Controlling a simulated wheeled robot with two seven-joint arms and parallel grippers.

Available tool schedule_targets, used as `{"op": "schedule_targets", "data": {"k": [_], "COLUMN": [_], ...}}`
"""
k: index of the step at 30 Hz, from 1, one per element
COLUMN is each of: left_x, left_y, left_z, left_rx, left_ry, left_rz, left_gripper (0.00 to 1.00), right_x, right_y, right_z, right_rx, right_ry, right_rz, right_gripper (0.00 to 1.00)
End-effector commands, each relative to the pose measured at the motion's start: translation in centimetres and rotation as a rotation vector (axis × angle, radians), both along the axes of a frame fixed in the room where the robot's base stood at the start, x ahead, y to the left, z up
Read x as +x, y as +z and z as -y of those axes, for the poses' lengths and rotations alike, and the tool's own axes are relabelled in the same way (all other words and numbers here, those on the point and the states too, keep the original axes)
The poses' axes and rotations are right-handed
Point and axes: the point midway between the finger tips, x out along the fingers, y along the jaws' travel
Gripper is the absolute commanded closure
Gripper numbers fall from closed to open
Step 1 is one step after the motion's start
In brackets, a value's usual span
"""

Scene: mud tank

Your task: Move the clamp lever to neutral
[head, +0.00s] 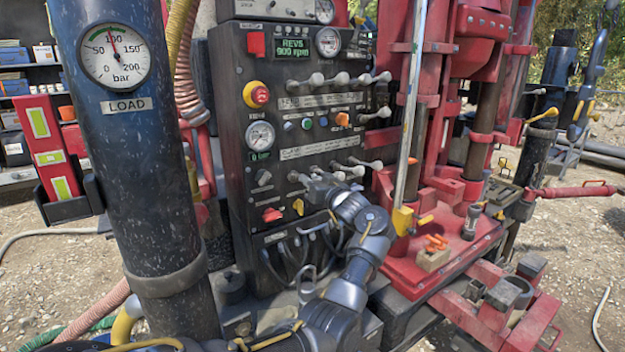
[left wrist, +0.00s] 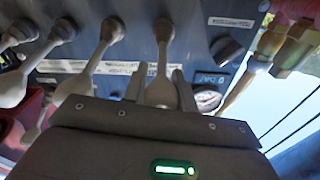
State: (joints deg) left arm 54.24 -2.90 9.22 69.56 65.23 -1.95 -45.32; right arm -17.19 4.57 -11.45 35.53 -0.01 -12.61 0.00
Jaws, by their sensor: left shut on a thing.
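A row of grey control levers with rounded knobs sticks out low on the dark control panel (head: 228,120). In the head view my left gripper (head: 312,182) is at the left end of this lower row, partly hiding it. In the left wrist view the gripper (left wrist: 162,92) is shut around a pale lever (left wrist: 163,55), which stands between its two fingers. It looks like the end lever of its row, on the gauge side. I cannot read which label belongs to it, so I cannot confirm it is the clamp lever. My right gripper is not in view.
Neighbouring levers (left wrist: 100,58) stand close beside the held one. An upper row of levers (head: 340,79) is above. A red emergency button (head: 257,95) and a gauge (head: 260,135) are on the panel. A dark post with a load gauge (head: 115,55) stands left; red rig machinery is right.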

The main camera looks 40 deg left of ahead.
Motion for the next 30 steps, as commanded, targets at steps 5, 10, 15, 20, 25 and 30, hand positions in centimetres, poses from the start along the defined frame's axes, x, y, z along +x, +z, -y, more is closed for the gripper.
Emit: {"op": "schedule_targets", "data": {"k": [5,10,15,20,25,30], "left_x": [0.0,0.0,0.0,-0.1,-0.7,-1.9], "left_y": [0.2,0.2,0.1,-0.1,-0.5,-0.7], "left_z": [0.0,0.0,0.0,0.3,2.5,5.9], "left_rx": [0.006,0.005,0.004,0.003,0.003,0.002], "left_ry": [0.000,0.000,0.000,-0.001,-0.003,-0.003], "left_rz": [0.005,0.004,0.004,0.003,0.005,0.006], "left_gripper": [1.00,0.52,0.51,0.51,0.51,0.51], "right_x": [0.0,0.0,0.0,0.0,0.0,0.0], "right_y": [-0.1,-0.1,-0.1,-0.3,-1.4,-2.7], "right_z": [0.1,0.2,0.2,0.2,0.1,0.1], "right_rx": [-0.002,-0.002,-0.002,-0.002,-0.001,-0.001], "right_ry": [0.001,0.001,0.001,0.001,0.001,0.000], "right_rz": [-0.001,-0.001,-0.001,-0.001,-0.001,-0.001], "right_gripper": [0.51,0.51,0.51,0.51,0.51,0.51]}}
